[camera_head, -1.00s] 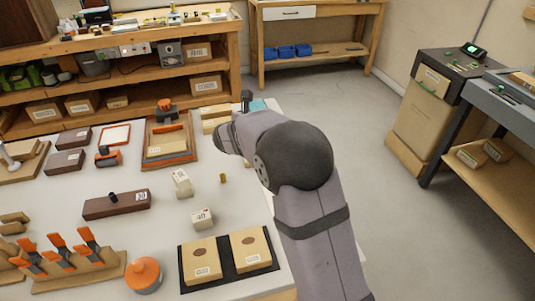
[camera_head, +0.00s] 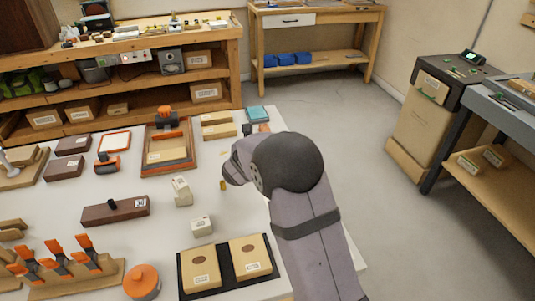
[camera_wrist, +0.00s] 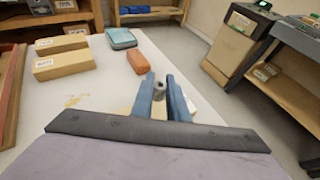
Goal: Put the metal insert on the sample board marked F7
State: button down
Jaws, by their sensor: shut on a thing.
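My gripper (camera_wrist: 160,80) shows in the wrist view with its two blue fingers shut on a small grey cylindrical piece, the metal insert (camera_wrist: 158,91). In the head view the fingers and insert are hidden behind my arm. A pale tan surface (camera_wrist: 125,112) lies below the fingers, mostly covered by them, and I cannot tell what it is. Two tan boards, left (camera_head: 201,276) and right (camera_head: 251,258), each with a dark round spot and a label, lie in a black tray at the front. No label reads clearly as F7.
A small brass cylinder (camera_head: 222,185) and pale labelled blocks (camera_head: 201,227) stand mid-table. Tan boxes (camera_wrist: 64,65), a teal box (camera_wrist: 121,38) and an orange-brown block (camera_wrist: 150,65) lie beyond my gripper. Orange clamps (camera_head: 58,250) and an orange-lidded pot (camera_head: 142,281) are front left.

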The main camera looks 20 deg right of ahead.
jog(key=shift+f, duration=1.95)
jog(key=shift+f, duration=0.1)
jog(key=c, duration=1.7)
grip_release()
jog(key=shift+r, duration=0.2)
jog(key=shift+s+a, duration=0.2)
jog(key=shift+s, duration=0.05)
jog(key=b+v, duration=0.1)
jog(key=v, duration=1)
jog(key=shift+s, duration=0.15)
